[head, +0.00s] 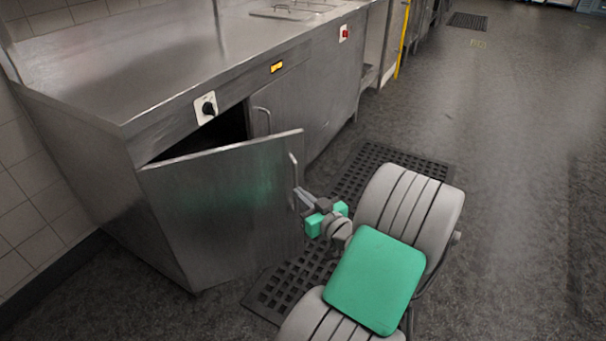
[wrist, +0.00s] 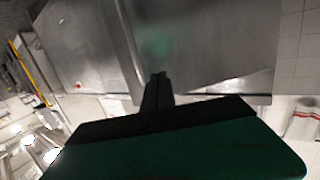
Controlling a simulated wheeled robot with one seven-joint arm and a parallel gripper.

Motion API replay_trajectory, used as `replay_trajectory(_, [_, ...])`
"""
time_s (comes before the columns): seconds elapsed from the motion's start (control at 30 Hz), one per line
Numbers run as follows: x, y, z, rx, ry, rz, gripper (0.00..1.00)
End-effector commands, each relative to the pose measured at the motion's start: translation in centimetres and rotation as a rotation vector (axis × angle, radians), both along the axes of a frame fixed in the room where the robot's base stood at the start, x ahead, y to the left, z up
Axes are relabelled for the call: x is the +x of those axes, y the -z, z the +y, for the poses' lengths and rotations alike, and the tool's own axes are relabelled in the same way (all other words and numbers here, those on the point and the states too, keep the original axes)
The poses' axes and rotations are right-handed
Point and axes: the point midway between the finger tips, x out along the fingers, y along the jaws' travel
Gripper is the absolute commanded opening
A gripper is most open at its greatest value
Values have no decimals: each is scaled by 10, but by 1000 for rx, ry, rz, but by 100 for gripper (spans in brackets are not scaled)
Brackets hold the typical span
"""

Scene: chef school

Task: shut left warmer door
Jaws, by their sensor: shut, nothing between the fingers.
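The left warmer door (head: 228,210) is a plain steel panel that stands partly open, swung out from the cabinet, with a dark gap above it. Its upright bar handle (head: 293,180) is near the free edge. My gripper (head: 303,196) is shut and empty, with its fingertips at the handle's lower part; I cannot tell if they touch. In the wrist view the door (wrist: 200,50) fills the upper middle, the handle (wrist: 130,40) runs down beside the dark fingers (wrist: 158,78), and the gripper's body hides the lower part.
The steel warmer cabinet (head: 140,110) has a black knob (head: 208,107) above the open door. The right door (head: 278,105) appears shut. Black perforated mats (head: 375,160) lie on the floor in front. Open floor (head: 520,150) extends to the right. A tiled wall (head: 30,215) stands at left.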

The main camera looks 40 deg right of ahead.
Motion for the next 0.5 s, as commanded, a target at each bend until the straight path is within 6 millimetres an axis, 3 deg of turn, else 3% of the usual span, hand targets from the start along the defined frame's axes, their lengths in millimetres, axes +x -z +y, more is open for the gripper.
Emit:
replay_trajectory(0.03, [-16,4,-23,-5,80,-46,0])
replay_trajectory(0.17, [-34,-3,-49,-27,176,-107,0])
replay_trajectory(0.27, [-25,-6,-52,-29,177,-111,0])
replay_trajectory(0.5, [22,-5,-65,-30,171,-109,0])
